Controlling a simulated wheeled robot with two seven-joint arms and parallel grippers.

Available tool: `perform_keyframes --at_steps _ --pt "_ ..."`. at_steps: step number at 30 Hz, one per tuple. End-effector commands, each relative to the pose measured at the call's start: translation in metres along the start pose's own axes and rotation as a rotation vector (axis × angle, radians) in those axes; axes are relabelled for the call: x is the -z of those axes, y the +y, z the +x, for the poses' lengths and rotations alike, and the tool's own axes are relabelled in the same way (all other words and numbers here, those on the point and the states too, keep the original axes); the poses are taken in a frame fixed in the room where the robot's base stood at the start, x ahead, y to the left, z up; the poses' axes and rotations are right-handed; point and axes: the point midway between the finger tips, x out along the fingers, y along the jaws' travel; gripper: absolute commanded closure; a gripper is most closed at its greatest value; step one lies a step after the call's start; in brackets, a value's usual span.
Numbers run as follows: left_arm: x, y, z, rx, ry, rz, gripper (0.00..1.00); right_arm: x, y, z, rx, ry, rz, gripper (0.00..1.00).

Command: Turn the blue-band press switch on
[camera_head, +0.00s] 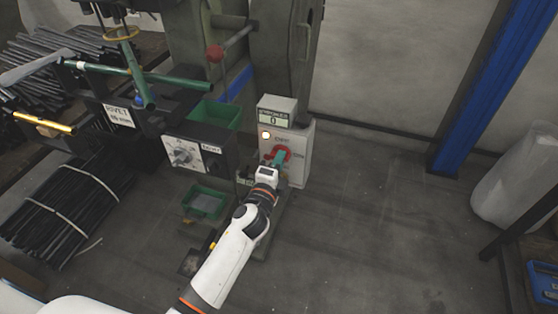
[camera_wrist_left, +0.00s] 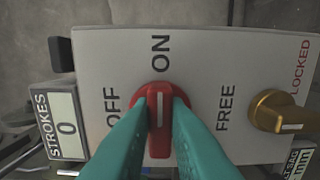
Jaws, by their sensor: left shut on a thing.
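The red switch knob (camera_head: 281,152) is on the front of a white control box (camera_head: 298,165) at the press with a blue band (camera_head: 236,84). In the left wrist view, the red knob (camera_wrist_left: 160,122) has a white line that lies upright, toward the word ON above it. OFF is printed on its left and FREE on its right. My left gripper (camera_head: 277,164) is at the knob; its teal fingers (camera_wrist_left: 160,130) are shut on the knob's sides. My right gripper is not in view.
A stroke counter (camera_wrist_left: 58,122) shows 0. A brass knob (camera_wrist_left: 276,112) marked LOCKED is at the right of the panel. A lamp (camera_head: 266,135) glows on the box. Green bins (camera_head: 205,203) and rod bundles (camera_head: 65,205) stand at the left.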

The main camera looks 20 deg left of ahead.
Motion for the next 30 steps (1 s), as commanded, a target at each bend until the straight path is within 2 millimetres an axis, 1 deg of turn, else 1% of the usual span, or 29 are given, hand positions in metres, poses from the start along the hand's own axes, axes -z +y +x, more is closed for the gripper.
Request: perform_keyframes --at_steps 16,17,18,20,28,30 --pt "-0.0004 -0.0006 -0.0001 0.001 -0.001 0.027 1.00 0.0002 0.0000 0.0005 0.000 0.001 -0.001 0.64" --pt "-0.0004 -0.0007 -0.0001 0.001 -0.001 0.027 0.81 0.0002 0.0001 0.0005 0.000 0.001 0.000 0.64" --pt "-0.0004 -0.0006 -0.0001 0.001 -0.001 0.027 0.74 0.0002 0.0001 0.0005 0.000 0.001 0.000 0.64" --pt "-0.0004 -0.0006 -0.0001 0.001 -0.001 0.026 0.64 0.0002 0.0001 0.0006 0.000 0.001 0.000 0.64" --pt "-0.0002 -0.0005 -0.0004 0.001 0.000 0.024 0.64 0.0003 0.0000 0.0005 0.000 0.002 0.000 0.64" --pt "-0.0002 -0.0009 -0.0032 0.001 0.000 0.023 0.64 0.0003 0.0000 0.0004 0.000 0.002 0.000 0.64"
